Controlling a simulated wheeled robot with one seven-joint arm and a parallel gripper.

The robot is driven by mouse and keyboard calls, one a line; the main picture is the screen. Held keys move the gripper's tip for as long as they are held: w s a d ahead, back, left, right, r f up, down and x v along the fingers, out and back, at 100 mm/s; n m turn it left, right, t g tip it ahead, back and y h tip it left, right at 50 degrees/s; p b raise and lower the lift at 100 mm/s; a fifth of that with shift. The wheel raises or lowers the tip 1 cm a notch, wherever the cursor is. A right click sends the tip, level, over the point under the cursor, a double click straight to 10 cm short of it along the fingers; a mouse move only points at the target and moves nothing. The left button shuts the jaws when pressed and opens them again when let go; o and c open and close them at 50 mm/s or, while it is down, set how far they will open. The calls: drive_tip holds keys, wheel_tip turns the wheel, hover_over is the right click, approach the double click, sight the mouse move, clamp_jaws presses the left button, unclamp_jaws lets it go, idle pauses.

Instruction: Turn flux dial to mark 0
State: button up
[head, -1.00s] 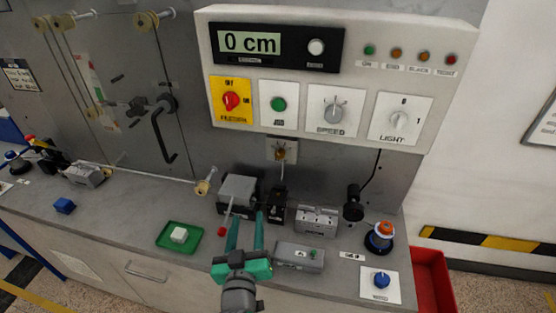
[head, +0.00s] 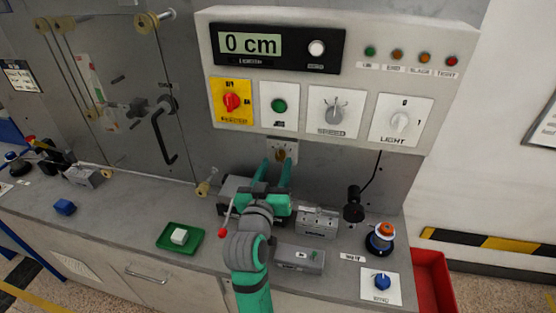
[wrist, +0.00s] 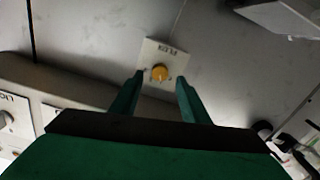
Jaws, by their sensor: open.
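My gripper (head: 278,166) is open and points at the plate from the front. In the wrist view my gripper's fingertips (wrist: 160,80) are on either side of the dial, apart from it, with nothing between them. Whether the tips reach the knob's depth I cannot tell.
The control panel (head: 335,60) juts out above the dial. Below stand a grey block device (head: 235,187), partly behind my arm, and a metal box (head: 317,221). A black lamp (head: 354,204) stands right. A green tray (head: 165,240) with a white cube sits left.

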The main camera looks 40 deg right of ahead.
sight(279, 157)
drive_tip(key=shift+x, duration=1.7)
clamp_jaws()
drive_tip(key=c, duration=1.1)
unclamp_jaws()
drive_tip(key=shift+o, duration=0.2)
drive_tip(key=n, duration=0.3)
drive_tip(key=shift+a, duration=0.15)
drive_tip(key=n, duration=0.5)
drive_tip(key=shift+f+n, duration=0.1)
drive_tip(key=shift+n, duration=0.3)
